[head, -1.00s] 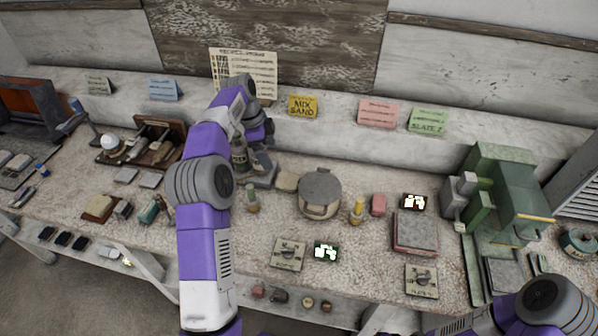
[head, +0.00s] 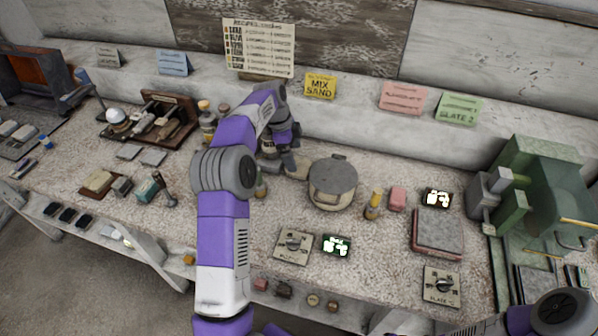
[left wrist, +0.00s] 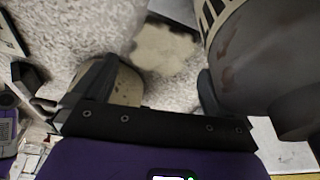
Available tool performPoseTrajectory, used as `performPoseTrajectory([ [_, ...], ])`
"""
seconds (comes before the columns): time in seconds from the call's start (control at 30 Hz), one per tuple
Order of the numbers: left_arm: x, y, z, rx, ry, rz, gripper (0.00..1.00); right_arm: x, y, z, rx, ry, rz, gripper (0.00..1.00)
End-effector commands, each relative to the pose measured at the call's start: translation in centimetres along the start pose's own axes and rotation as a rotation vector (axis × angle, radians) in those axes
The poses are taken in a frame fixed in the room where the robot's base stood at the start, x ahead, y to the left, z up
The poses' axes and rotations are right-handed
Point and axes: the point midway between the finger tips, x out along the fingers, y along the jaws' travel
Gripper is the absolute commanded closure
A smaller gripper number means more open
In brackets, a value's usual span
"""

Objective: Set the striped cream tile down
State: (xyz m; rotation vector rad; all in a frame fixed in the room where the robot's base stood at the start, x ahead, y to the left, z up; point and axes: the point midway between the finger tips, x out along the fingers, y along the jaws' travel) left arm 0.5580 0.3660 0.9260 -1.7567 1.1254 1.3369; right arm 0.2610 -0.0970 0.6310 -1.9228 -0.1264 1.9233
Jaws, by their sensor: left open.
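A flat cream piece with an uneven outline lies on the speckled bench in the left wrist view (left wrist: 165,48); I take it for the cream tile, though no stripes can be made out. It also shows just left of the lidded pot in the head view (head: 299,168). My left gripper (left wrist: 152,88) is open, its two fingers apart with nothing gripped between them. The cream piece lies beyond the fingertips. In the head view my left arm hides much of this gripper. My right gripper is not in view; only part of that arm shows at bottom right.
The grey-lidded pot (head: 332,183) stands close to the right finger. A round cream object (left wrist: 126,85) is beside the left finger. A small yellow-topped bottle (head: 373,203) and a pink block (head: 397,198) stand right of the pot. A green machine (head: 535,190) fills the right end.

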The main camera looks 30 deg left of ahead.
Motion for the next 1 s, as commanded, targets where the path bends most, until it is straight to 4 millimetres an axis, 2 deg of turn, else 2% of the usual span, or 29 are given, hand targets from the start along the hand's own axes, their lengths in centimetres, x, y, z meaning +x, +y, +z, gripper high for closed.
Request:
performPoseTrajectory([
  [0.17, 1.1, -0.1, 0.0, 0.000, 0.000, -0.001, 0.00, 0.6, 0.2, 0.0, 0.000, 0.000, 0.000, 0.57],
  [0.43, 5.1, -0.1, 0.1, 0.001, 0.000, 0.001, 0.00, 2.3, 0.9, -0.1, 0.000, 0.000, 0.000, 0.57],
  [0.7, 5.3, -0.1, 0.0, 0.000, 0.000, -0.002, 0.02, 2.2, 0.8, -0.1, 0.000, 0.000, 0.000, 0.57],
  [1.0, 5.3, -0.1, 0.0, 0.000, 0.000, -0.001, 0.47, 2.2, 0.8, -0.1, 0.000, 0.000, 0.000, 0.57],
])
